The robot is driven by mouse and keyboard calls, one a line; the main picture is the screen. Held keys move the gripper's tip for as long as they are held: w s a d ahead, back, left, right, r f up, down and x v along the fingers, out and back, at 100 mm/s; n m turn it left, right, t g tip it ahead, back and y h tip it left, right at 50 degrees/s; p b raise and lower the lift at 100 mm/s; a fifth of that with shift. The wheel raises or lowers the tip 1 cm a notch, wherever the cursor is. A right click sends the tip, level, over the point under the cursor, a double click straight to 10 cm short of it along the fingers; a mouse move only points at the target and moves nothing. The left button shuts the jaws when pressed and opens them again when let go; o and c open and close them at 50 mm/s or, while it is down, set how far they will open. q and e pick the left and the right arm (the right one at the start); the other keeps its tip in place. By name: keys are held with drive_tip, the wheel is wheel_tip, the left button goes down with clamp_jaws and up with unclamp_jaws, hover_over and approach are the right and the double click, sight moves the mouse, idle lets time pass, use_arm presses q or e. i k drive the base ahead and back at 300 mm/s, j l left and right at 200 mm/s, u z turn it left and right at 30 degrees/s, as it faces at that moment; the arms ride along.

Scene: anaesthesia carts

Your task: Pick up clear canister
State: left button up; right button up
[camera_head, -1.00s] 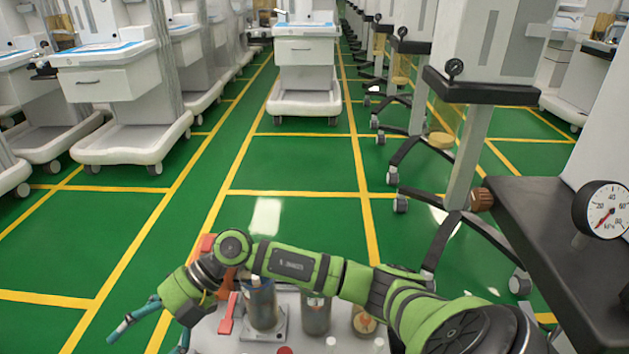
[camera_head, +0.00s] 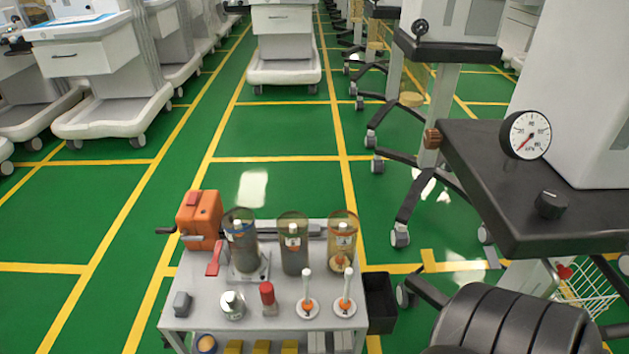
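Three see-through canisters stand upright side by side on a small grey cart: a left canister (camera_head: 241,252), a middle canister (camera_head: 293,257) and a right canister (camera_head: 343,249). The left one has a blue band and stands on a pale square base. The middle one looks greyish. The right one has a yellowish tint and an orange-brown part at its bottom. I cannot tell for sure which one is the clear canister. Neither of my grippers is in view.
The cart top (camera_head: 195,325) also holds an orange device (camera_head: 199,220), a red-capped bottle (camera_head: 268,297), a silver-topped jar (camera_head: 232,304) and two white-stemmed items (camera_head: 308,300). A black bin (camera_head: 380,303) hangs at its right. A dark shelf with a gauge (camera_head: 526,135) stands right.

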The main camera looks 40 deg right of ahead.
sight(341, 246)
drive_tip(key=i+z, duration=0.1)
drive_tip(key=z, duration=0.35)
drive_tip(key=i+z, duration=0.1)
drive_tip(key=z, duration=0.4)
drive_tip(key=i+j+z, duration=0.1)
drive_tip(key=z, duration=0.35)
drive_tip(key=k, duration=1.3)
drive_tip(key=j+z, duration=0.05)
drive_tip(key=j, duration=0.05)
